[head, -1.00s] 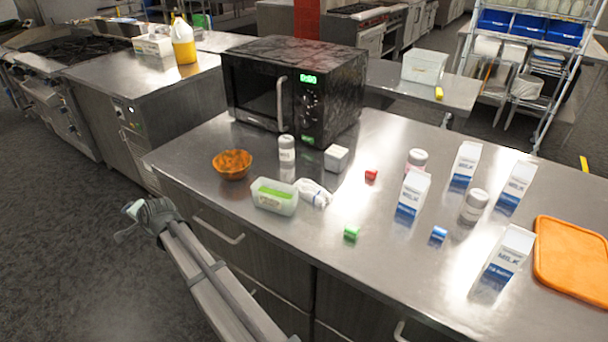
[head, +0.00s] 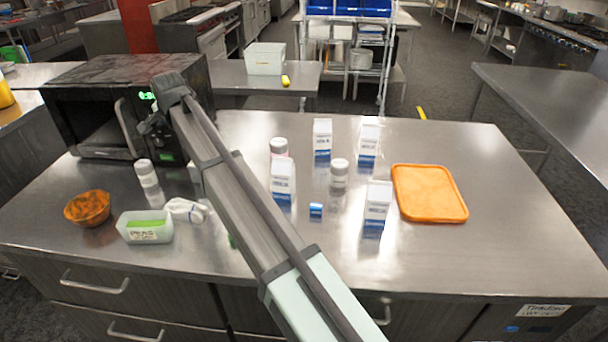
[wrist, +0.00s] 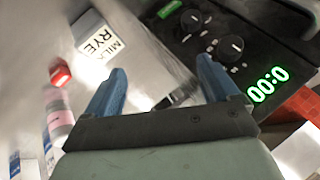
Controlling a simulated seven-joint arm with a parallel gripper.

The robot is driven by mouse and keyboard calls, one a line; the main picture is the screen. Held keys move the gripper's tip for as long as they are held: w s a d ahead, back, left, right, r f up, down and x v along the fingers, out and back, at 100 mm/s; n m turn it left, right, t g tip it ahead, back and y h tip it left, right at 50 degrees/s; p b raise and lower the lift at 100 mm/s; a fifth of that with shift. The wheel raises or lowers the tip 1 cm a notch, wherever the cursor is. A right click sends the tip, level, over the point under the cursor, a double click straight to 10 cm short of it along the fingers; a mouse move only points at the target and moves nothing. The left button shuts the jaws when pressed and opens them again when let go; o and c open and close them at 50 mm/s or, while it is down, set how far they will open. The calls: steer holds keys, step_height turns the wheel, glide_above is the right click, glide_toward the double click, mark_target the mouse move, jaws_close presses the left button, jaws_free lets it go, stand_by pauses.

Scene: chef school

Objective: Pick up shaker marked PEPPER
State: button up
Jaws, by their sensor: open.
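My gripper (head: 160,118) is above the counter in front of the microwave, apart from the shakers. In the wrist view its blue fingers are spread with nothing between them (wrist: 163,85). A pink-banded shaker (wrist: 59,120) shows at the left there.
The black microwave (head: 80,110) stands close to my gripper. Milk cartons (head: 377,203), a blue block (head: 316,209) and an orange tray (head: 428,192) are to the right. An orange bowl (head: 88,207) and a plastic tub (head: 145,228) are at the left. A white box (wrist: 97,45) lies near a red block (wrist: 60,73).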

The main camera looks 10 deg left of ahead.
steer(key=w+d+f+m+g+h, duration=0.1)
steer(key=w+d+m+h, duration=0.2)
steer(key=d, duration=0.9)
steer(key=w+d+m+g, duration=0.1)
steer(key=w+d+m, duration=0.25)
steer(key=d, duration=0.95)
steer(key=m+g+h, duration=0.1)
steer(key=m+g, duration=0.3)
steer(key=m, duration=0.5)
glide_toward(340, 162)
steer(key=shift+w+a+f, duration=0.15)
steer(key=shift+a+f, duration=0.05)
steer(key=shift+a, duration=0.2)
steer(key=shift+d, duration=0.3)
steer(key=shift+s+d+f, duration=0.1)
steer(key=shift+s+f, duration=0.1)
steer(key=shift+f, duration=0.15)
step_height(340, 162, down, 8)
steer(key=shift+r, duration=0.1)
steer(key=shift+s+a+f, duration=0.1)
steer(key=shift+f, duration=1.2)
steer(key=shift+s+a+f, duration=0.1)
steer(key=shift+f, duration=1.25)
steer(key=shift+c, duration=0.4)
